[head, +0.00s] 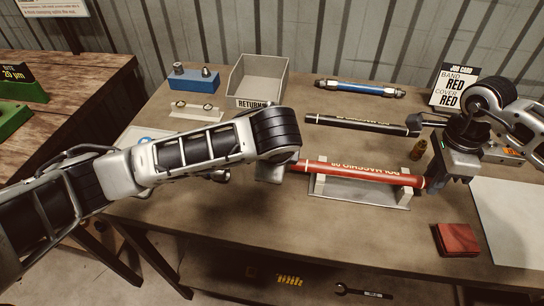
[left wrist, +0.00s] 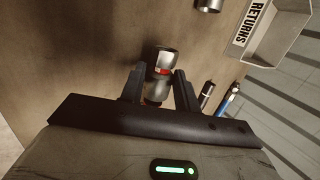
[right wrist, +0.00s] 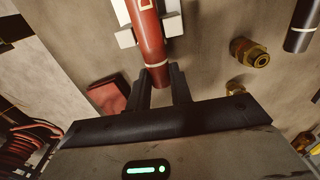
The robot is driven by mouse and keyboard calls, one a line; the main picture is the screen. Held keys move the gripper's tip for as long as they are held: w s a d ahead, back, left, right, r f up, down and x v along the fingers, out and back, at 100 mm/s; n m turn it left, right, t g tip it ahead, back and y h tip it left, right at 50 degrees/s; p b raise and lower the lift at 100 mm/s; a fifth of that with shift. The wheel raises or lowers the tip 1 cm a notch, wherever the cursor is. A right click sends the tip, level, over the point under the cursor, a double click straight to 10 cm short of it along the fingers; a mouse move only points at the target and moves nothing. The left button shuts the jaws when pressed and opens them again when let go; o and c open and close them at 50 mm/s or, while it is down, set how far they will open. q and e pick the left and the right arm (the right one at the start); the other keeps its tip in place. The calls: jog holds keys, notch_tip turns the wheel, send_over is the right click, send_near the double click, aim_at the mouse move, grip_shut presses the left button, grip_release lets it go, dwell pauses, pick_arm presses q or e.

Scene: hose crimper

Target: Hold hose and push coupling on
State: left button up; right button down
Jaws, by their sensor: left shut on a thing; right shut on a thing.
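The red hose (head: 360,173) with pale lettering lies level on a grey cradle (head: 345,193). My right gripper (head: 437,181) is shut on its right end; in the right wrist view the hose (right wrist: 147,35) runs up from between the fingertips (right wrist: 158,80). My left gripper (head: 272,172) is at the hose's left end, mostly hidden by my arm. In the left wrist view its fingers (left wrist: 160,85) are shut on a silver coupling (left wrist: 164,60) with a red band. Whether coupling and hose touch is hidden.
Behind lie a black hose (head: 350,123), a blue hose with metal fittings (head: 355,88) and a RETURNS bin (head: 262,78). A brass fitting (head: 418,150) and red block (head: 455,239) are near my right gripper.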

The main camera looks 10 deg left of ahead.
aim_at(293, 167)
pick_arm(q)
jog(key=shift+d, duration=1.1)
jog(key=shift+d, duration=1)
pick_arm(e)
jog(key=shift+a, duration=0.15)
pick_arm(q)
jog(key=shift+d, duration=0.25)
jog(key=o, duration=1)
jog(key=shift+o, duration=0.6)
jog(key=shift+a, duration=0.1)
jog(key=v, duration=1.2)
